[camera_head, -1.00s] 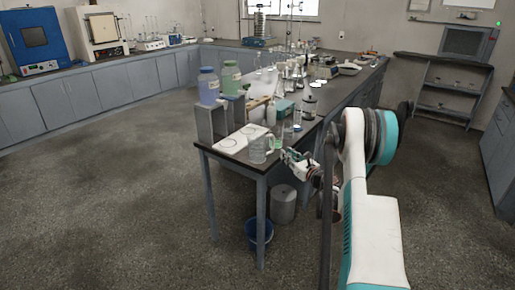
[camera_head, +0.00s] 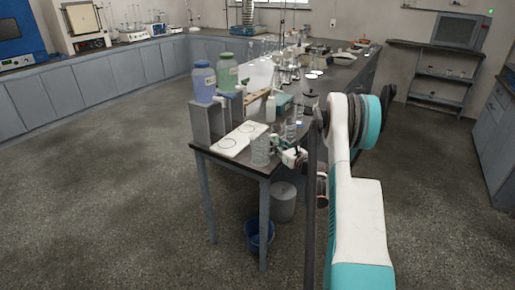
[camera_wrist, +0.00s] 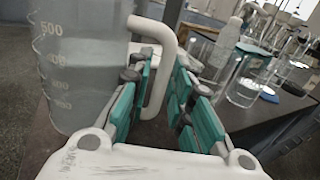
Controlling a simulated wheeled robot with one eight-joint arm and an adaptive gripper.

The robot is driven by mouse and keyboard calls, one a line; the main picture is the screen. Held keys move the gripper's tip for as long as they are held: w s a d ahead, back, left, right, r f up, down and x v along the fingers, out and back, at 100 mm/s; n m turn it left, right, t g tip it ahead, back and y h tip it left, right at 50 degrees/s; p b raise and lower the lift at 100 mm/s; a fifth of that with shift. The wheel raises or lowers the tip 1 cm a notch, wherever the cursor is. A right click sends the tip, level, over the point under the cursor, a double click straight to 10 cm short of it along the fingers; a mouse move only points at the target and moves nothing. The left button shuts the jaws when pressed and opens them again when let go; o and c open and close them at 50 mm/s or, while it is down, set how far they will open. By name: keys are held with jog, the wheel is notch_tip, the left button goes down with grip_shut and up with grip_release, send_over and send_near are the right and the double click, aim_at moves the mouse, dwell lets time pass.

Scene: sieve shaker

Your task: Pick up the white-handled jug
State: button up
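The jug (camera_head: 260,151) is a clear graduated vessel at the near corner of the dark bench. In the wrist view its body (camera_wrist: 80,75) fills the upper left, and its white handle (camera_wrist: 161,65) loops to the right. My gripper (camera_head: 294,157) is just right of the jug in the head view. In the wrist view my gripper (camera_wrist: 167,75) is open, with its teal-padded fingers on either side of the handle. The right finger is clear of the handle; whether the left finger touches it I cannot tell.
A white plate with two rings (camera_head: 242,139) lies left of the jug. A blue-filled bottle (camera_head: 204,83) and a green-filled bottle (camera_head: 227,73) stand on grey blocks behind. Several glass vessels, including a beaker (camera_wrist: 243,90), stand right of my gripper. A blue bucket (camera_head: 259,236) is below the bench.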

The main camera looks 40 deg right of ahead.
jog(key=shift+s+r, duration=0.15)
jog(key=shift+c, duration=0.2)
grip_shut()
